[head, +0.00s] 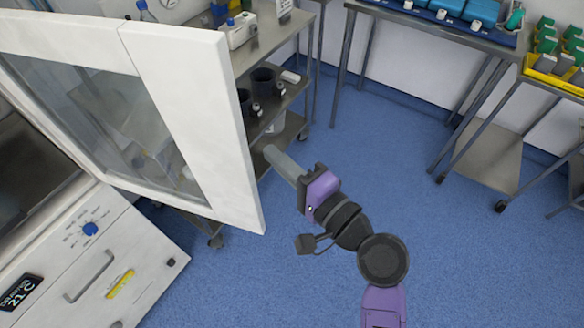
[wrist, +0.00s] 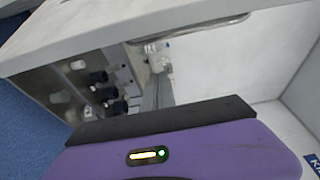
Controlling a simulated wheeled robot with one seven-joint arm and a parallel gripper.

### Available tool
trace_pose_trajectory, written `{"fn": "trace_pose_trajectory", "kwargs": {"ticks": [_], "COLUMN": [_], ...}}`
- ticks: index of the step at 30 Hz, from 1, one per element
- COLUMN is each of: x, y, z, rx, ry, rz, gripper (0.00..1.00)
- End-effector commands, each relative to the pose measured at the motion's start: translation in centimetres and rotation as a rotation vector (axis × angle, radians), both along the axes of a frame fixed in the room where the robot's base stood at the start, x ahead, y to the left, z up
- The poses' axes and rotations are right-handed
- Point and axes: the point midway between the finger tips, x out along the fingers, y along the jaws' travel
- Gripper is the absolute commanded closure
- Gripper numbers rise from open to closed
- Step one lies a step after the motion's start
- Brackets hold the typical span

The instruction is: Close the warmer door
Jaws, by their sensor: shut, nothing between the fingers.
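The warmer (head: 110,260) is a white cabinet at the left of the head view, with a blue dial and a small display. Its door (head: 190,110), a white frame around a glass pane, stands wide open, swung out toward the middle. My gripper (head: 270,153) is just right of the door's free edge, with its grey fingers shut and empty, pointing up and left. I cannot tell whether the fingertips touch the door. In the wrist view the fingers (wrist: 158,92) show beyond the purple gripper body, below a pale panel edge.
A metal shelf trolley (head: 285,95) with dark cups and bottles stands behind the door. A steel table (head: 430,30) with blue trays is at the back right, beside a yellow bin (head: 555,75). The blue floor (head: 460,250) at the right is clear.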

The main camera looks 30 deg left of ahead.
Motion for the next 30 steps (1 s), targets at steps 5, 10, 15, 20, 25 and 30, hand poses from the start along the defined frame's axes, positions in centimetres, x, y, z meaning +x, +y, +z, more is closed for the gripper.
{"fn": "trace_pose_trajectory", "kwargs": {"ticks": [5, 10, 15, 20, 25, 30], "x": [0.9, -1.5, -2.8, -3.1, -3.1, -3.3], "y": [2.9, 2.7, 2.6, 2.6, 2.6, 2.7], "z": [0.2, 0.1, 0.0, 0.0, 0.0, 0.0], "rx": [0.001, -0.001, -0.001, 0.0, 0.0, -0.001], "ry": [-0.001, 0.0, -0.001, -0.001, -0.001, -0.001], "rz": [0.003, 0.001, -0.001, -0.001, -0.001, -0.003], "gripper": [1.0, 1.0, 1.0, 1.0, 1.0, 1.0]}}
